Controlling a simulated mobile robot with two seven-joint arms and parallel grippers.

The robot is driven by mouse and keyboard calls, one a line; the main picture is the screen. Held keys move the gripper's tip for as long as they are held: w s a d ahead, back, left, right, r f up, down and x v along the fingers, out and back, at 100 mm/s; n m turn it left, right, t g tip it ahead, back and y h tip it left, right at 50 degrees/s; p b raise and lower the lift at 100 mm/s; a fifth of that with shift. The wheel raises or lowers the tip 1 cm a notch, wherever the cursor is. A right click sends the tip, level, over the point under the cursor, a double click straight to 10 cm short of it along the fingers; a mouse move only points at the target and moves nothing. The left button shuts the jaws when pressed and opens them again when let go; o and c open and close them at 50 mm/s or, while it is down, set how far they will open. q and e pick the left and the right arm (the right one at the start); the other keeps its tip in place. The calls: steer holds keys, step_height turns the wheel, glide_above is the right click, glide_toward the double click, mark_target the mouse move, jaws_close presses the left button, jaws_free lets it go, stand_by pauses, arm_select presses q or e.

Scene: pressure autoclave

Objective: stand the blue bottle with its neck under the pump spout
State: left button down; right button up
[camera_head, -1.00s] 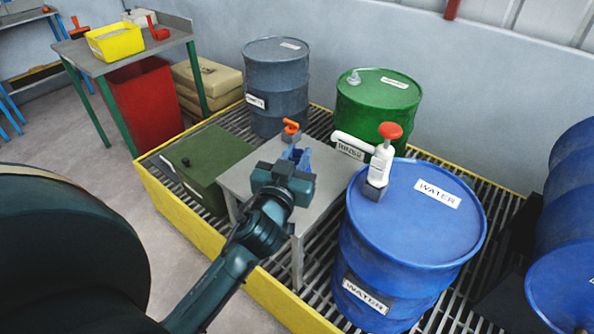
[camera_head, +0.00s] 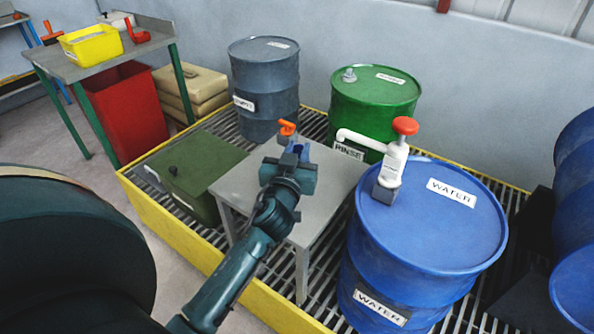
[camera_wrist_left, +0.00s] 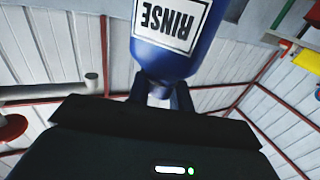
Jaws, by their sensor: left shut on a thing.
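The blue bottle (camera_head: 300,149) is mostly hidden behind my left gripper (camera_head: 299,158) in the head view. The left gripper is shut on it at its narrow end, above the small grey table (camera_head: 325,184). In the left wrist view, the bottle (camera_wrist_left: 172,45) carries a white RINSE label that appears inverted. The white pump (camera_head: 393,163) with a red knob stands on the blue WATER drum (camera_head: 425,215). Its spout (camera_head: 356,137) points left over the table. The bottle is left of the spout tip, apart from it. My right gripper is not seen.
An orange-topped grey fitting (camera_head: 287,128) is close behind the bottle. A green drum (camera_head: 374,105) and a grey drum (camera_head: 265,85) stand behind. A green box (camera_head: 195,165) is left of the table. The yellow-edged grating (camera_head: 190,235) surrounds these.

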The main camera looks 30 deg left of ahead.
arm_select(q)
steer(key=shift+f+b, duration=0.7)
steer(key=shift+f, duration=1.4)
steer(key=shift+f, duration=0.1)
steer(key=c, duration=1.7)
jaws_free()
steer(key=shift+f, duration=0.1)
steer(key=o, duration=0.4)
steer(key=shift+o, duration=0.2)
